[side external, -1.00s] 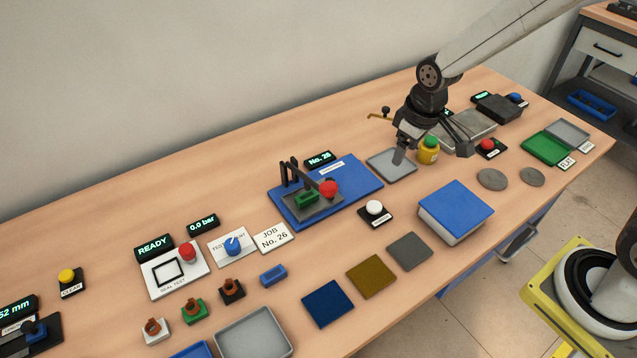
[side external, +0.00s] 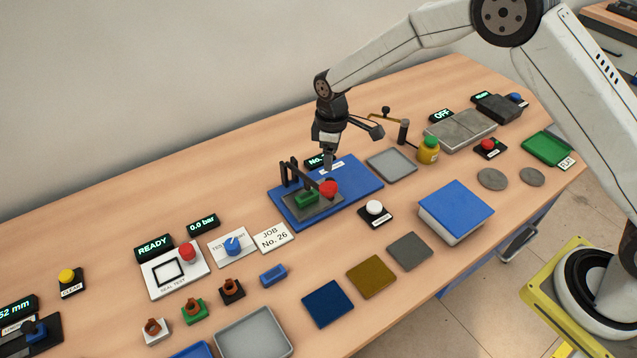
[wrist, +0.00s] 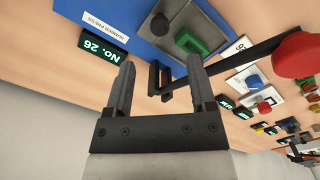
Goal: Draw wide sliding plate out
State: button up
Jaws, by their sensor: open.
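The number press has a blue base (side external: 362,184), also in the wrist view (wrist: 130,18). On it lies a grey plate (side external: 320,206) carrying a green block (side external: 307,199); the block also shows in the wrist view (wrist: 203,38). I cannot tell for certain whether this plate is the wide sliding plate. A black lever with a red knob (side external: 328,188) reaches over it; the knob is large in the wrist view (wrist: 297,55). My gripper (side external: 328,166) is above the back part of the base, behind the knob. In the wrist view its fingers (wrist: 161,63) are apart and empty.
A "No. 26" display (wrist: 103,48) stands behind the base. A white button (side external: 375,208) and blue box (side external: 456,208) are in front. Bare table lies behind.

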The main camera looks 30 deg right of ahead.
jog(key=shift+f, duration=3.9)
grip_shut()
